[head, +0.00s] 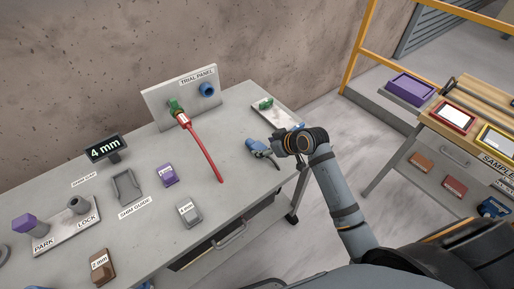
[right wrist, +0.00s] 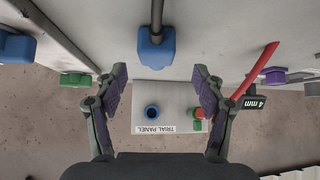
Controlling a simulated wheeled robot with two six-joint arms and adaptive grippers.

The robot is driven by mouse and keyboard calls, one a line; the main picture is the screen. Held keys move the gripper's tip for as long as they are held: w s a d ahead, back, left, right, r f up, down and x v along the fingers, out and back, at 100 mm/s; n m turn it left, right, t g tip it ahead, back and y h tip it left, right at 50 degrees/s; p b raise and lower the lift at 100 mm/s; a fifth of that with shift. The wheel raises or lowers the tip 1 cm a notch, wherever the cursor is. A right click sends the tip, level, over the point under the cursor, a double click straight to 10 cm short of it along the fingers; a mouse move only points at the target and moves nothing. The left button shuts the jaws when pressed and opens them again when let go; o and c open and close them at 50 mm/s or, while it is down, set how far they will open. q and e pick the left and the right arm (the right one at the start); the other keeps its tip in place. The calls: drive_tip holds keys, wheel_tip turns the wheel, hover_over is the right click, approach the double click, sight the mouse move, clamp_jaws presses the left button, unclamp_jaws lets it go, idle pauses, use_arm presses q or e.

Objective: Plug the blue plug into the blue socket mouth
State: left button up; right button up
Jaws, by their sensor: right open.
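The blue plug (head: 256,146) lies on the grey table right of the panel, its dark cable trailing toward me. In the right wrist view the blue plug (right wrist: 155,48) shows beyond and between the fingertips, untouched. My right gripper (head: 281,142) is close by at its right; its open, empty fingers with purple pads show in the wrist view (right wrist: 159,74). The blue socket mouth (head: 207,89) is on the upright trial panel (head: 157,99) and looks empty; it also shows in the wrist view (right wrist: 152,112). My left gripper is not in view.
A red plug with a stiff red cable (head: 205,150) sits at the green socket (head: 174,106). A pale tray (head: 288,115) behind my gripper holds a green piece (head: 266,103) and a partly hidden blue piece. Blocks, a guide and a 4 mm display (head: 108,149) stand left.

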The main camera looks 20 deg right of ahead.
sight(258, 146)
drive_tip(key=shift+w+p+x, duration=0.25)
drive_tip(key=shift+p+x, duration=0.35)
drive_tip(key=shift+x, duration=2.4)
drive_tip(key=shift+s+d+r, duration=0.15)
drive_tip(key=shift+d+r, duration=0.05)
drive_tip(key=c, duration=1.3)
